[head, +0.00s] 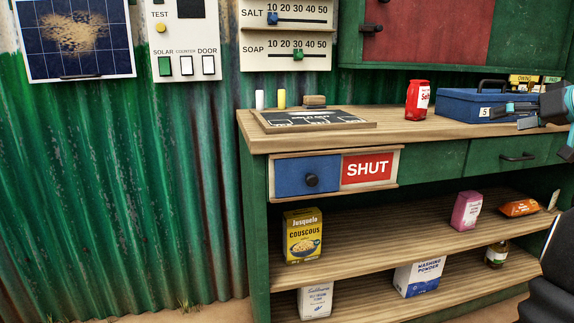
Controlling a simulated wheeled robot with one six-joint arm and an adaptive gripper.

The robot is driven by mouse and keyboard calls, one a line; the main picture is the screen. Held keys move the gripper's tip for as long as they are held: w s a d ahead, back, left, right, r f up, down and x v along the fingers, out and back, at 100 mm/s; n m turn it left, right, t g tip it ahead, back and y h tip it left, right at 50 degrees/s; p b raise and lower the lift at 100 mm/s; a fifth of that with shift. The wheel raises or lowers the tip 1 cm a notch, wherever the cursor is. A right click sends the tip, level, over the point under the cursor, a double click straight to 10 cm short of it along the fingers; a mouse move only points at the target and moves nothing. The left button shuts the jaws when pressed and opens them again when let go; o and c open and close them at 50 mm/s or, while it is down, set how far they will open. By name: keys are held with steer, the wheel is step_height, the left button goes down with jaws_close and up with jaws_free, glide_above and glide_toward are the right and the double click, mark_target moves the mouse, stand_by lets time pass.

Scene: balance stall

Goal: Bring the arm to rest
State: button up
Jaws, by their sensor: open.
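My gripper (520,116) is at the right edge of the head view, in front of the blue box on the counter. Its teal and dark fingers point left and stand apart, with nothing seen between them. Part of my arm is cut off by the right edge. I cannot tell whether the gripper touches the blue box (467,107), which has a dark handle and a label reading 5.
The wooden counter (420,128) holds a chalkboard (312,118) and a red packet (417,100). Shelves below hold a couscous box (303,236), washing powder (419,277) and other goods. Sliders and switches hang on the green wall.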

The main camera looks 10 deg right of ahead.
step_height(320, 180, down, 10)
steer(key=s+d+m+g+h, duration=0.1)
steer(key=s+m+g+h, duration=0.15)
steer(key=m, duration=0.25)
steer(key=s+a+f+m+g+p, duration=0.1)
steer(key=a+f+g, duration=0.1)
steer(key=a+f, duration=0.3)
steer(key=s+a+f+m+g+p, duration=0.15)
steer(key=a+f, duration=0.25)
steer(key=a, duration=0.4)
steer(key=s+a+f+n+p, duration=0.1)
steer(key=s+a, duration=0.4)
steer(key=a, duration=0.5)
steer(key=s+a+f+n+g+p, duration=0.1)
steer(key=s+a+n, duration=0.3)
steer(key=a, duration=0.6)
steer(key=s+a+f+n+p, duration=0.2)
steer(key=s+a+n+p, duration=0.1)
steer(key=s+a, duration=0.4)
steer(key=shift+a+f, duration=0.25)
steer(key=shift+a, duration=1.35)
